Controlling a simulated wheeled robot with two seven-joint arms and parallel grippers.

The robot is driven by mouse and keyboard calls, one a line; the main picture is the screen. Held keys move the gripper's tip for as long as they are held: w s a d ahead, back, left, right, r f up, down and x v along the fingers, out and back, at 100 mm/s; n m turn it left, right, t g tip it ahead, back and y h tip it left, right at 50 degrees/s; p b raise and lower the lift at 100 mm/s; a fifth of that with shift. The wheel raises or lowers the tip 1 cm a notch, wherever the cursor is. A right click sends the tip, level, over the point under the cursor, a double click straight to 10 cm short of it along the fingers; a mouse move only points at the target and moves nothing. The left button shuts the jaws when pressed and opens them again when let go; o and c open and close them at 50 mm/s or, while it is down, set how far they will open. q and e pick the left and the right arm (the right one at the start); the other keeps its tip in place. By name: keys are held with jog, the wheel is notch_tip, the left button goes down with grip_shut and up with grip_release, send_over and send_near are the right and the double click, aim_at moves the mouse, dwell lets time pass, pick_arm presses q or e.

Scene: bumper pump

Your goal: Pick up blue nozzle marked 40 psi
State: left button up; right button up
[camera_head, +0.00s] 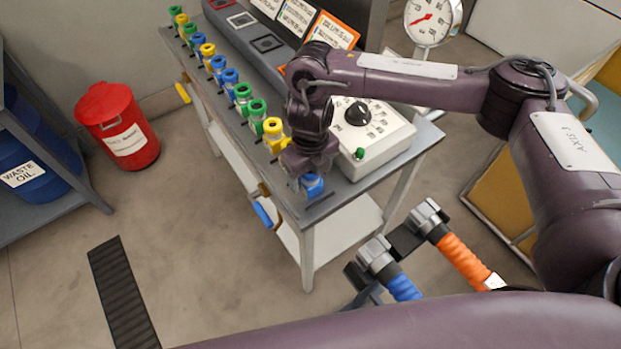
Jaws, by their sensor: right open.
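A row of small nozzles with green, yellow and blue tops runs along the table's left edge. A blue nozzle (313,184) stands at the near end of the row, right below my right gripper (309,177). That gripper points down and is open, with its fingers at the nozzle; I cannot tell whether they touch it. Other blue nozzles (229,76), (218,62) and (197,39) stand farther up the row. A yellow nozzle (272,127) is the nearest neighbour. No 40 psi marking is readable on any nozzle. My left gripper is not in view.
A white control box (377,140) with a black knob stands right of my gripper on the grey table (345,190). A round gauge (430,20) stands behind it. Blue (403,287) and orange (462,259) handled tools are at the lower right. A red bin (120,130) stands left.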

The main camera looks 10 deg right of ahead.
jog(key=shift+f, duration=1.25)
jog(key=c, duration=1.1)
jog(key=shift+c, duration=0.6)
jog(key=shift+r, duration=0.15)
